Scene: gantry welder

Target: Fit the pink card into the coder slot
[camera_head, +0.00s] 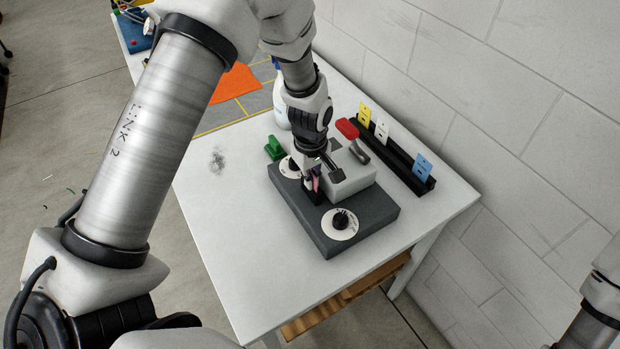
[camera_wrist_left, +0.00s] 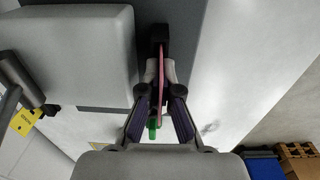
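The pink card (camera_head: 316,184) is a thin upright plate, seen nearly edge-on. My left gripper (camera_head: 320,170) is shut on it from above. In the left wrist view the pink card (camera_wrist_left: 161,70) stands between the two fingers (camera_wrist_left: 158,88), its far end at a black slot block. The coder (camera_head: 366,219) is a dark grey base with a light grey box and two white dials with black knobs. Its black slot block (camera_head: 313,196) sits in front of the box. The card's lower edge meets the block; how deep it sits I cannot tell. My right gripper is out of view.
A black rack (camera_head: 405,169) at the back right holds yellow, white and blue cards. A red object (camera_head: 347,128), a green object (camera_head: 274,148) and a white bottle (camera_head: 280,105) stand close by. An orange sheet (camera_head: 235,83) lies farther left. The table's front left is clear.

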